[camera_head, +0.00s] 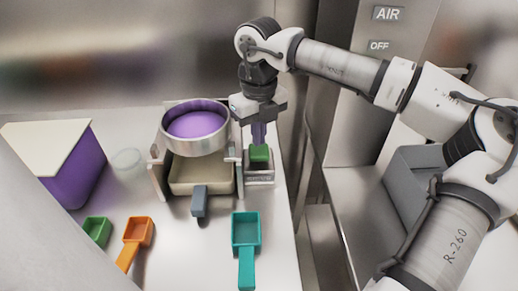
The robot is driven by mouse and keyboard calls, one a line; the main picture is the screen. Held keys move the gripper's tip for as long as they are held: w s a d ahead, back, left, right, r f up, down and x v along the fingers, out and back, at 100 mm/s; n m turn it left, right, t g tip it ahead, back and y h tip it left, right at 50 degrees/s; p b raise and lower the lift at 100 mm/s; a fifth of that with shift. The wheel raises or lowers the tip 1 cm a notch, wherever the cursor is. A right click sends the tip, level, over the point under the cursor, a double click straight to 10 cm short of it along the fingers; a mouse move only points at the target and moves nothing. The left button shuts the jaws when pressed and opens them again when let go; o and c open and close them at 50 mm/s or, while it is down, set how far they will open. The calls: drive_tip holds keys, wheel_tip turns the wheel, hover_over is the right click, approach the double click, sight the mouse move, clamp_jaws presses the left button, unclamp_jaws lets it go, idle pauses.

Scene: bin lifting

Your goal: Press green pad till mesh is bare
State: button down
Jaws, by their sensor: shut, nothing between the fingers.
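The green pad (259,152) sits on a small grey base (259,174) at the right of a sieve stand. My gripper (259,141) is shut and points down, its fingertips at the top of the green pad. Whether the fingers touch the pad or hover just above it I cannot tell. The round metal sieve (195,147) is tilted toward the camera and holds purple material (196,124) that covers its bottom. The mesh is hidden under it. A beige tray (201,177) sits beneath the sieve, with a grey-blue handle (200,202) at its front.
A purple bin with a white lid (52,148) stands at left, near a clear round dish (127,161). A green scoop (97,231), an orange scoop (137,232) and a teal scoop (246,233) lie in front. The counter's right edge is close to the pad.

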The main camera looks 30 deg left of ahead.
drive_tip(key=shift+f, duration=0.1)
idle(0.5)
drive_tip(key=shift+f+b, duration=0.5)
drive_tip(key=shift+b, duration=0.2)
drive_tip(key=shift+f, duration=0.1)
idle(0.9)
idle(0.9)
drive_tip(key=shift+f+b, duration=0.75)
drive_tip(key=shift+b, duration=0.1)
drive_tip(key=shift+r+p, duration=0.6)
drive_tip(key=shift+r, duration=0.3)
drive_tip(key=shift+f, duration=0.15)
